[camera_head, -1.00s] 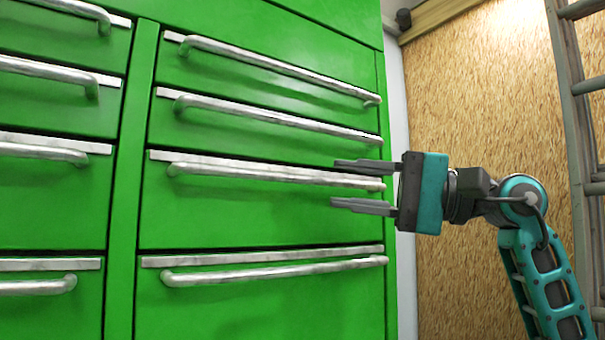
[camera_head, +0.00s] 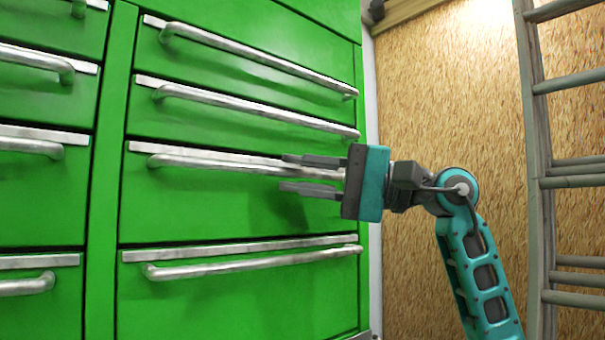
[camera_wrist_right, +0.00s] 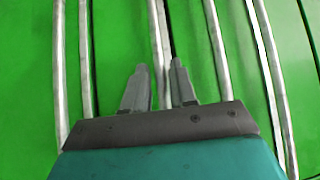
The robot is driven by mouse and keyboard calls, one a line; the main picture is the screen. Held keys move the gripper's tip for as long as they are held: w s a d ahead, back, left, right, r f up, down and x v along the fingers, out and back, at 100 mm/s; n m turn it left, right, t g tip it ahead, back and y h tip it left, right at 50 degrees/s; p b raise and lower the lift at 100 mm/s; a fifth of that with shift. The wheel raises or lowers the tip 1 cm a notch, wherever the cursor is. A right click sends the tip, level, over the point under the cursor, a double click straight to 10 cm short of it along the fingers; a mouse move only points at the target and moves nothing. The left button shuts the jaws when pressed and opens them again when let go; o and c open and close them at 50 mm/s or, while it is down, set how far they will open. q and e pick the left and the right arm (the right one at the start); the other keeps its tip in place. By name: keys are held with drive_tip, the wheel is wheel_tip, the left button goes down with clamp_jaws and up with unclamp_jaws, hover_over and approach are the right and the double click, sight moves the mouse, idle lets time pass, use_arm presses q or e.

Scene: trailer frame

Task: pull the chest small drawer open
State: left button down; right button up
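The green chest (camera_head: 105,190) has two columns of drawers with long silver bar handles. My right gripper (camera_head: 284,173) is open at the right part of the third visible handle (camera_head: 220,163) in the right column. In the right wrist view this handle (camera_wrist_right: 159,30) runs between the two spread fingertips. The fingers look apart from the bar, though contact is hard to judge. The drawer (camera_head: 190,205) behind this handle looks flush with its neighbours. I cannot tell by label which drawer is the small one. My left gripper is not in view.
More handles lie close by, above and below: the second handle (camera_head: 250,110) and the lowest handle (camera_head: 250,262). A ladder (camera_head: 535,150) stands at the right against a wood-chip wall (camera_head: 430,110). Free room lies between the chest and the ladder.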

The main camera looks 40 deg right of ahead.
clamp_jaws()
idle(0.3)
